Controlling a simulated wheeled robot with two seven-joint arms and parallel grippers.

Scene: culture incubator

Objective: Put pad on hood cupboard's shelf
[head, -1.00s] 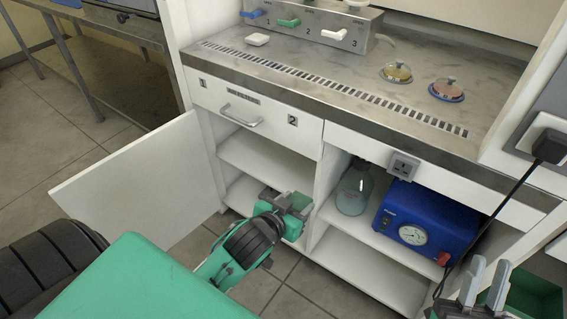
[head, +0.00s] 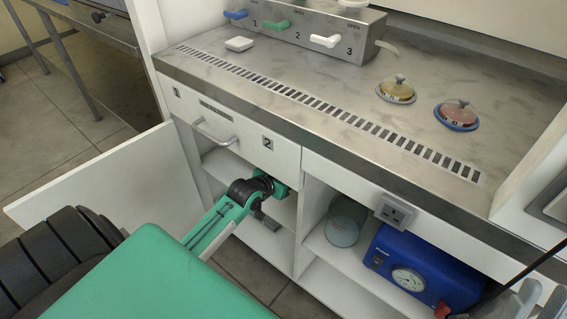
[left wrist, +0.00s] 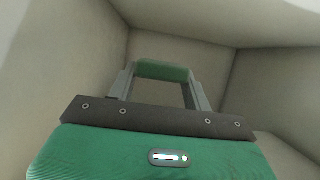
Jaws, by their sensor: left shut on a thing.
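In the left wrist view, my left gripper (left wrist: 162,84) is shut on a green pad (left wrist: 163,71), held between its two grey fingers. Pale cupboard walls surround it there. In the head view, my left gripper (head: 272,186) reaches into the open left compartment of the hood cupboard, under the drawer. The drawer front and my arm hide most of the pad there. The cupboard's shelf (head: 222,163) shows as a white board inside that compartment. I cannot tell whether the pad touches it. My right gripper (head: 540,298) is at the lower right corner, fingers apart, partly cut off.
The open cupboard door (head: 100,195) stands left of my left arm. The drawer with its handle (head: 212,132) is above the opening. A glass bottle (head: 344,228) and a blue device (head: 425,268) stand in the right compartment.

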